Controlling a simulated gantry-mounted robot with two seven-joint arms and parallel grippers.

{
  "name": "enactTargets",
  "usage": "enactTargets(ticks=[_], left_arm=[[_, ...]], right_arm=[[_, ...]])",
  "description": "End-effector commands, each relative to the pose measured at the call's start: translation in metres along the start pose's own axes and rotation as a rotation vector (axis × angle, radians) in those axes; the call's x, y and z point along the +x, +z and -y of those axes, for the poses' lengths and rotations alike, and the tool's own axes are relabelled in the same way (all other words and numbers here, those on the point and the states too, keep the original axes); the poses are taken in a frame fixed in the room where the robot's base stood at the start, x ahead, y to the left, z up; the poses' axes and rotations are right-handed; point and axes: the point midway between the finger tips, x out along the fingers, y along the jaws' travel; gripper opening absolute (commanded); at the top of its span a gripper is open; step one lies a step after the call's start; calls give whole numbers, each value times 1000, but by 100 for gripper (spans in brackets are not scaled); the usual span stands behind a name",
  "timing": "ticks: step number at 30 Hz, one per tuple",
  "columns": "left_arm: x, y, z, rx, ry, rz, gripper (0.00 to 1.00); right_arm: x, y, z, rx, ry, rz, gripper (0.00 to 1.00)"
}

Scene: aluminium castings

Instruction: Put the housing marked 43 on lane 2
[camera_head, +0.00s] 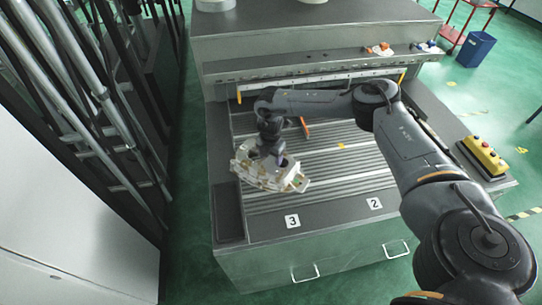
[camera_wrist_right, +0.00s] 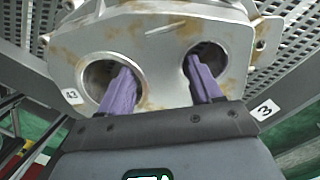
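A pale metal housing (camera_head: 254,178) with brownish stains is at the left part of the ribbed table, behind the lane 3 label (camera_head: 292,221). I cannot tell whether the housing is clear of the table. The lane 2 label (camera_head: 374,203) is on the table's front edge, to the right. My left gripper is not in view.
The ribbed table surface (camera_head: 335,185) behind label 2 is bare. An orange piece (camera_head: 305,127) stands up near the table's back. Small orange and white items (camera_head: 380,49) lie on the rear ledge. A yellow button box (camera_head: 483,156) is at the right.

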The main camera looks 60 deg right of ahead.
Motion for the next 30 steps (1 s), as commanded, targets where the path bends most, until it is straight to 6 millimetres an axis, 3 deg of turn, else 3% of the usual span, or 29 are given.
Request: enactTargets(ticks=[2,14,20,30], left_arm=[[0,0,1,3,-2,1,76],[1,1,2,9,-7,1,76],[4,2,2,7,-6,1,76],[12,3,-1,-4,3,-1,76]], right_arm=[[0,0,0,0,0,0,77],[-5,0,0,1,0,-1,77],[-29,0,-1,0,3,-2,77],[-89,0,-1,-1,3,-1,77]])
